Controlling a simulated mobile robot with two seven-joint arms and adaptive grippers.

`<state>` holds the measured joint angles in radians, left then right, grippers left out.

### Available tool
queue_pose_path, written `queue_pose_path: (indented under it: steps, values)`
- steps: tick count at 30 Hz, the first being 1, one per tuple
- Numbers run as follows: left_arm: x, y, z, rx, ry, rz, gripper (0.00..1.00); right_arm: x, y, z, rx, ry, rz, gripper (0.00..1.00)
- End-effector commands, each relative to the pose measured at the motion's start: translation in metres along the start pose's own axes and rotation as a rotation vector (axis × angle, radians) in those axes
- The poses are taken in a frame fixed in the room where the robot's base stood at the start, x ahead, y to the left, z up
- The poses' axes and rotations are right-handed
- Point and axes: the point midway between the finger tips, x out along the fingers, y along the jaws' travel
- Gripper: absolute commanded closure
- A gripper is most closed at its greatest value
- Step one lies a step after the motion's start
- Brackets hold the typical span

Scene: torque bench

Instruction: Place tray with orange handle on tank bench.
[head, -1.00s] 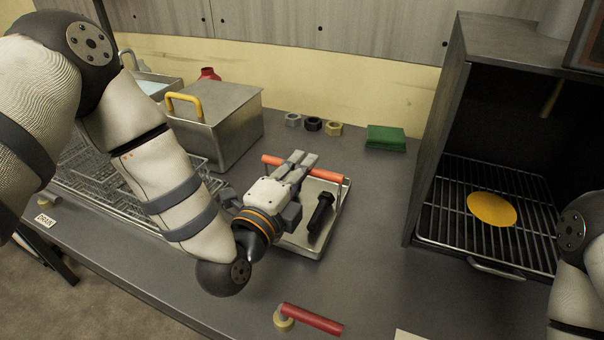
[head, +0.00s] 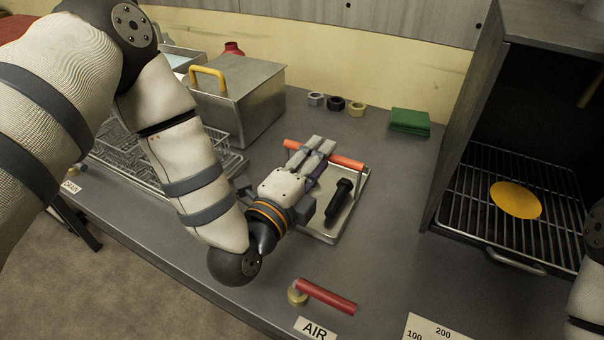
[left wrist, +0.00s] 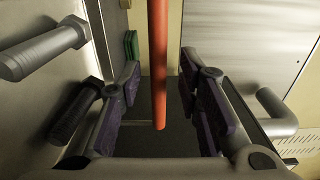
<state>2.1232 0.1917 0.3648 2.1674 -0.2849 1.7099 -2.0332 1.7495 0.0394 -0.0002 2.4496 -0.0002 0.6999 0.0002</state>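The tray (head: 325,235) is a shallow metal pan on the grey bench, with an orange bar handle (head: 349,162) raised along its far side. A black bolt (head: 339,203) lies in it. My left gripper (head: 318,152) reaches over the tray with its fingers at the handle, hiding the handle's middle and the tray's left part. In the left wrist view the orange handle (left wrist: 158,65) runs between the two purple-padded fingers of my left gripper (left wrist: 163,106), with gaps on both sides. My right gripper is out of view. I cannot identify the tank bench for certain.
Behind on the left stand a metal tank (head: 240,100) with a yellow handle and a wire rack (head: 115,150). Several nuts (head: 336,104) and a green cloth stack (head: 409,122) lie at the back. An open oven (head: 500,180) stands right. A red valve lever (head: 326,297) is in front.

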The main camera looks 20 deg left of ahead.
Motion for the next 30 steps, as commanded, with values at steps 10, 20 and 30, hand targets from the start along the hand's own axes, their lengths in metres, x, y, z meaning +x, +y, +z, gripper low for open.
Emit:
queue_pose_path:
  steps: [10, 20, 30]
  values:
    - [-0.08, -0.008, 0.001, 0.001, -0.002, -0.009, 0.68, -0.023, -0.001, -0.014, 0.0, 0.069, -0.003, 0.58]
    - [-0.101, -0.004, 0.0, 0.001, -0.001, -0.006, 0.68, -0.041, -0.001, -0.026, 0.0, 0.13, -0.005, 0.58]
    - [-0.101, -0.001, 0.0, 0.0, 0.0, -0.001, 0.68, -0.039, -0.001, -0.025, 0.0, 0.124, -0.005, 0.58]
